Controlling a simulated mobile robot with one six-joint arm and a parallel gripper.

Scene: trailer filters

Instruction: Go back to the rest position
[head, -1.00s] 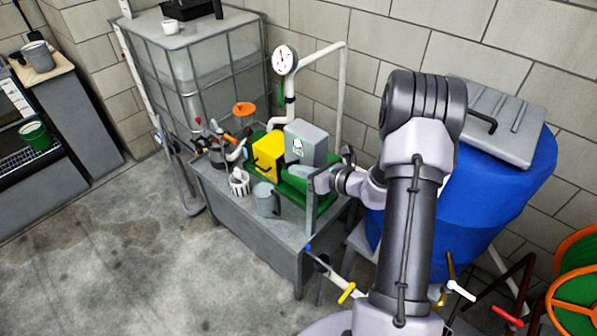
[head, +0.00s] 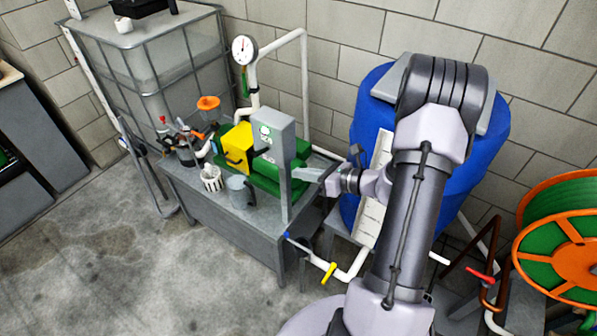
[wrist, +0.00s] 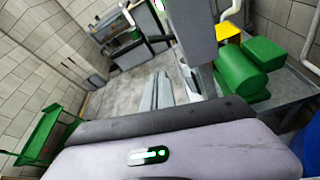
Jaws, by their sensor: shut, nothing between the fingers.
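My gripper (head: 308,174) is shut and empty. In the head view it points left, just right of the grey upright post (head: 286,190) at the bench's right end. In the wrist view its two grey fingers (wrist: 158,92) lie together over bare floor. The wrist view also shows the grey post and box (wrist: 193,35) close beside the fingers, on their right. I cannot tell whether anything touches. My arm reaches up from the bottom of the head view and bends down towards the bench.
The grey bench (head: 225,228) carries a green pump (head: 262,172), a yellow box (head: 237,149), a white basket (head: 212,178) and a grey jug (head: 240,191). A blue barrel (head: 375,105) stands behind my arm. An orange-green hose reel (head: 570,240) is at right. Floor at left is clear.

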